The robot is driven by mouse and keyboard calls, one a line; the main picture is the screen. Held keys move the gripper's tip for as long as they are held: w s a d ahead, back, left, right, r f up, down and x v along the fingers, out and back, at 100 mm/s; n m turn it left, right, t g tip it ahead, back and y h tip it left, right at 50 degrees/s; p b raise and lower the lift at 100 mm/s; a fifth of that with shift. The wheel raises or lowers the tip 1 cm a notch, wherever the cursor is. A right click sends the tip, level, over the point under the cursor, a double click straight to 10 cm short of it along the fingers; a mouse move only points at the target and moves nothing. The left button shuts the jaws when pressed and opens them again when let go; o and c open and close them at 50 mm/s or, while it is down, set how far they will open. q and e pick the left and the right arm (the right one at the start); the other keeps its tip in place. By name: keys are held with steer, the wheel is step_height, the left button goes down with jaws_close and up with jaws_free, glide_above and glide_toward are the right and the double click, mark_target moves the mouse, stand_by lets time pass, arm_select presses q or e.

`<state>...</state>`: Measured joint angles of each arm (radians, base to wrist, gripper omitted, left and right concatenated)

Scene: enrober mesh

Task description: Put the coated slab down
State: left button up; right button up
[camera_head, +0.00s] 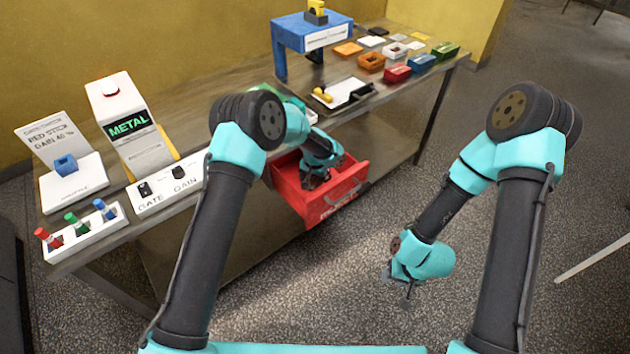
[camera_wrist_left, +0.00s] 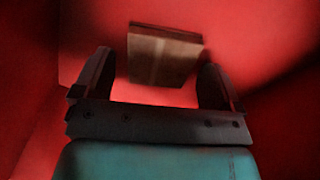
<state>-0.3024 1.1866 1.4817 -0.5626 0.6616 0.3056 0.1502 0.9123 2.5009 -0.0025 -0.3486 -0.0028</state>
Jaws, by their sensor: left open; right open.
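A brown slab (camera_wrist_left: 165,55) lies in the red drawer, seen in the left wrist view just beyond and between my fingertips. My left gripper (camera_wrist_left: 155,80) is open, its two dark fingers apart on either side of the slab's near end; I cannot tell whether either finger touches it. In the head view my left gripper (camera_head: 312,180) reaches down into the red drawer (camera_head: 338,200), and my arm hides the slab there. My right gripper (camera_head: 405,295) is open and empty, hanging over the floor right of the bench.
The red drawer's walls (camera_wrist_left: 40,120) surround my left gripper closely. On the bench stand a METAL detector box (camera_head: 125,120), a GATE/GAIN panel (camera_head: 165,188), a blue stand (camera_head: 310,32) and several coloured blocks.

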mark_target(315, 182)
arm_select(q)
step_height(315, 182, up, 12)
stand_by(0.5)
arm_select(e)
steer(key=shift+c, duration=0.2)
stand_by(1.1)
